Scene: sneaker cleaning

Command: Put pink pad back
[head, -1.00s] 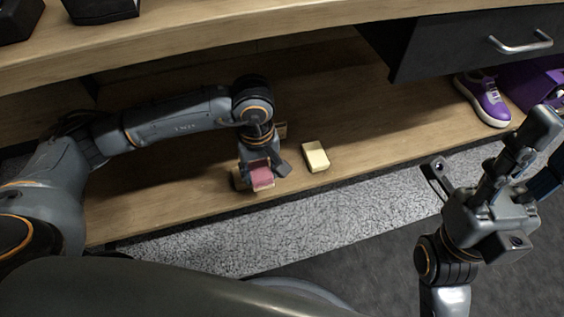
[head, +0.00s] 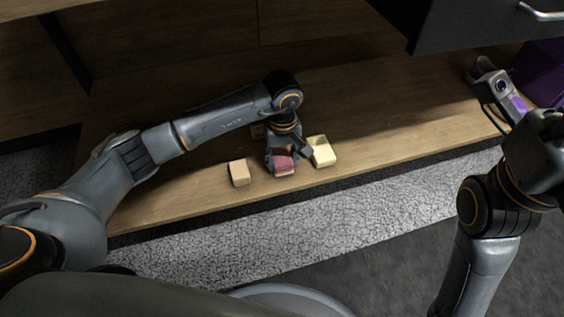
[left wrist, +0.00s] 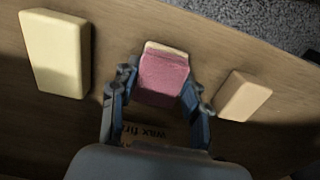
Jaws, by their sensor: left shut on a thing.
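The pink pad (head: 285,165) has a pale lower layer. It is between the fingers of my left gripper (head: 285,162), over the wooden shelf, with a tan block on one side and a pale yellow block on the other. In the left wrist view, the fingers (left wrist: 160,95) close on both sides of the pink pad (left wrist: 163,80). I cannot tell whether the pad touches the shelf. My right gripper (head: 492,90) is at the right by the purple sneaker (head: 519,104), which it mostly hides; its jaw state is unclear.
The pale yellow block (head: 321,151) and the tan block (head: 239,173) lie on the wooden shelf (head: 400,135). A label reading "wax fir" (left wrist: 145,132) is partly hidden by my gripper. A dark drawer (head: 460,28) overhangs at upper right, above a purple box (head: 543,72).

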